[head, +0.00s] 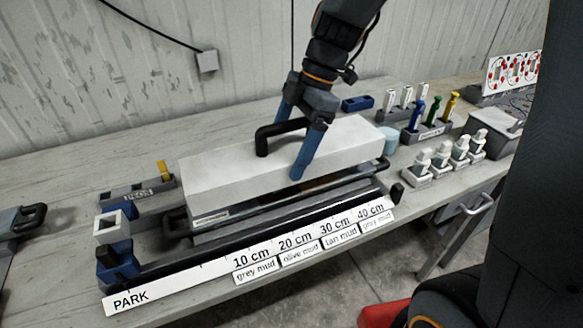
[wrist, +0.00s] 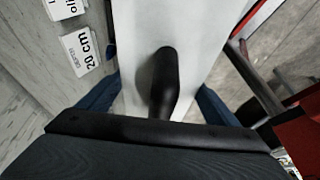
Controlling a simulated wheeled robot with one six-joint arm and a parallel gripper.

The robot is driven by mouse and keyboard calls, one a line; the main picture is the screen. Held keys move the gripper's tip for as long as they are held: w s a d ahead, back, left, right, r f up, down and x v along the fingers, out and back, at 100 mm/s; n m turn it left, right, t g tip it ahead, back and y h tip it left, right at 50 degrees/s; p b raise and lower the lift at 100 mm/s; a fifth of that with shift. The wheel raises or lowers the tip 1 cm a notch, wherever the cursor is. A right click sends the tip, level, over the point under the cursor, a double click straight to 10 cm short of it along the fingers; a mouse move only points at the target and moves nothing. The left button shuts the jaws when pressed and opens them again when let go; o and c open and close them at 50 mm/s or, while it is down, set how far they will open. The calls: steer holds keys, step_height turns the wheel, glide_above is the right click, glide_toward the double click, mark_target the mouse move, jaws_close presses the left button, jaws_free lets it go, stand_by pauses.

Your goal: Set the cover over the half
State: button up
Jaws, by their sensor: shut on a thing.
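The cover (head: 225,180) is a long white-grey box with a black arched handle (head: 264,140) on its top. My gripper (head: 290,150) comes down from above with its blue fingers on either side of the handle and is shut on it. The cover appears to sit just above or on the half (head: 240,228), a long dark-edged grey tray; I cannot tell if they touch. The half is mostly hidden under the cover. In the wrist view the cover (wrist: 200,60) fills the middle, with the black handle (wrist: 165,80) running up from between the fingers.
A black rail with a white scale strip (head: 205,283) marked PARK and 10 to 40 cm runs along the bench front. Blue-grey blocks (head: 115,225) stand at its left end. White bottles (head: 440,160) and coloured tools (head: 430,120) stand to the right. The back-left bench (head: 60,175) is clear.

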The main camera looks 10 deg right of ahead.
step_height(320, 180, down, 5)
steer(key=shift+f+p, duration=0.1)
steer(key=shift+p, duration=0.4)
steer(key=shift+f+b, duration=0.55)
steer(key=shift+b, duration=0.2)
steer(key=o, duration=1.1)
steer(key=shift+r, duration=0.1)
steer(key=shift+r+p, duration=0.5)
steer(key=shift+p, duration=0.2)
steer(key=b+v, duration=0.2)
steer(key=v, duration=1)
steer(key=shift+d+b, duration=0.1)
steer(key=shift+b, duration=0.3)
